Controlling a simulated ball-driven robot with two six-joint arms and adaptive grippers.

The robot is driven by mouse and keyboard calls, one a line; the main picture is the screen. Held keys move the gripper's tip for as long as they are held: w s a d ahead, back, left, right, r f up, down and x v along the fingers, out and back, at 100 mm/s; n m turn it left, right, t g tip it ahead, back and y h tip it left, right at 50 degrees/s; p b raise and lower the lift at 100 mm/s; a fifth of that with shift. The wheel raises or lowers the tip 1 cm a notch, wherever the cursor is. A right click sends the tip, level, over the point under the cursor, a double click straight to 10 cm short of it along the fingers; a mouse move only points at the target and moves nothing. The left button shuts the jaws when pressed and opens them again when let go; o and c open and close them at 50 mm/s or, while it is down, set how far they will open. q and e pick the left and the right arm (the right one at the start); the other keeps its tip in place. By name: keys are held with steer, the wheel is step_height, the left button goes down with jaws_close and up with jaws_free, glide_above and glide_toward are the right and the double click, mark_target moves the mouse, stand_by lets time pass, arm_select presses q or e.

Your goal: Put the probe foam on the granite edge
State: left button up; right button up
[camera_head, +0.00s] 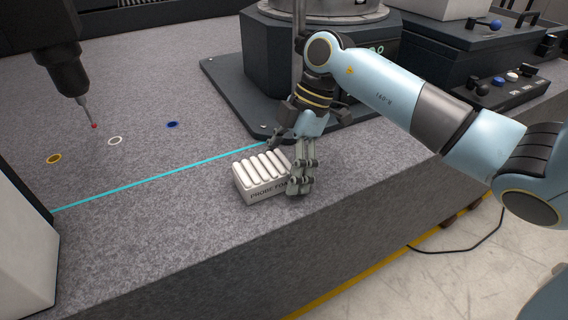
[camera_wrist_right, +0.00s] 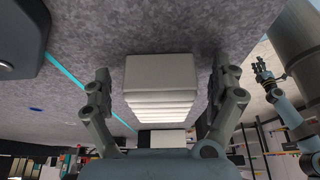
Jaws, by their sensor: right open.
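The probe foam (camera_head: 262,176) is a pale block with ribbed white slots on top and "PROBE FOAM" lettering on its front. It rests on the granite bed (camera_head: 190,240) by the front edge, on the near side of the cyan line. My right gripper (camera_head: 288,172) is at the foam's right end and open. In the right wrist view the foam (camera_wrist_right: 162,90) lies between the two spread fingers of the right gripper (camera_wrist_right: 160,92), with a gap on each side. Another gripper, probably my left (camera_wrist_right: 265,72), shows at the right of that view; its jaw state is unclear.
A cyan line (camera_head: 150,182) crosses the granite. A probe with a red tip (camera_head: 94,125) hangs at left. A dark base plate (camera_head: 240,100) stands behind the foam. Bare granite lies left of the foam.

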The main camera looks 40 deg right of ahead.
steer(key=p+v, duration=0.2)
steer(key=v, duration=1)
steer(key=shift+p, duration=0.4)
